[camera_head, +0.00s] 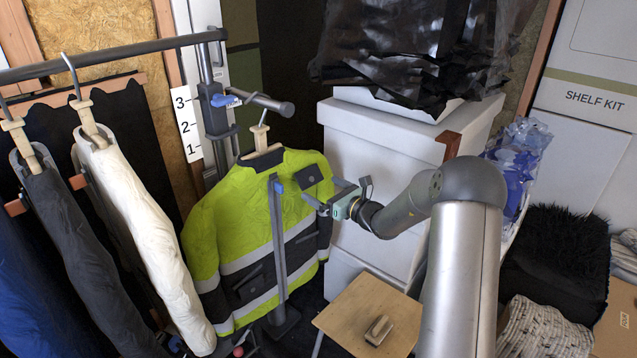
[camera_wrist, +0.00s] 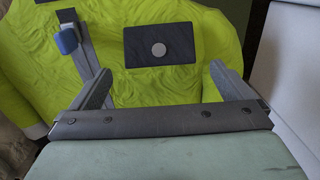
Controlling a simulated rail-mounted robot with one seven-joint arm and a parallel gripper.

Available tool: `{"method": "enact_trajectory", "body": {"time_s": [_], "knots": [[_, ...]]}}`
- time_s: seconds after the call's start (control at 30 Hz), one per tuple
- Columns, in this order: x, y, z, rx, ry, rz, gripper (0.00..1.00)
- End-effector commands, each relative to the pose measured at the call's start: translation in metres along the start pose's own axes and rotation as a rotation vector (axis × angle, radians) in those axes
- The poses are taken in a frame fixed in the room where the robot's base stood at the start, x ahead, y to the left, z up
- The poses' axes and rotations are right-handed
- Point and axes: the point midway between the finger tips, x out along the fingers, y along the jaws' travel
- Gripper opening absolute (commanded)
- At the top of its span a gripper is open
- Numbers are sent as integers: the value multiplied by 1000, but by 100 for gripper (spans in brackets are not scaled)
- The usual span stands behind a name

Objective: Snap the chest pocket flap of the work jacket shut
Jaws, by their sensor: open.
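The work jacket (camera_head: 232,215) is yellow-green with dark and silver bands and hangs upright on a stand. Its chest pocket flap (camera_head: 308,176) is a dark rectangle at the upper right. In the wrist view the flap (camera_wrist: 182,42) shows a round grey snap (camera_wrist: 159,49) near its middle. I cannot tell whether the snap is fastened. My gripper (camera_head: 320,190) is open and empty, just right of and slightly below the flap in the head view. In the wrist view its fingers (camera_wrist: 160,72) are spread wide below the flap, apart from it.
A grey stand post (camera_head: 277,240) with a blue clamp (camera_wrist: 66,41) runs up the jacket's front, left of the flap. White boxes (camera_head: 375,150) stand close behind my gripper. A small wooden table (camera_head: 350,308) is below. Other garments (camera_head: 140,220) hang at left.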

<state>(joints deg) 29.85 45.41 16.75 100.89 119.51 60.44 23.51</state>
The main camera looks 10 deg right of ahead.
Motion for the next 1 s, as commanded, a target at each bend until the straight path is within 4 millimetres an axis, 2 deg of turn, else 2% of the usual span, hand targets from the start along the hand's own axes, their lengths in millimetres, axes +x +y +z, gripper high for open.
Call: {"method": "enact_trajectory", "body": {"time_s": [0.1, 0.2, 0.53, 0.57, 0.7, 0.87, 1.0], "knots": [[16, 0, 1, 0, 0, 2, 100], [24, 0, 1, -1, 0, 1, 100], [28, 0, 0, -1, 0, 1, 100], [28, 0, 0, -1, 0, 1, 97], [28, 0, 0, -1, 0, 1, 59], [28, 0, -2, -1, -4, 1, 59], [30, 0, -10, 0, -45, 1, 59]]}}
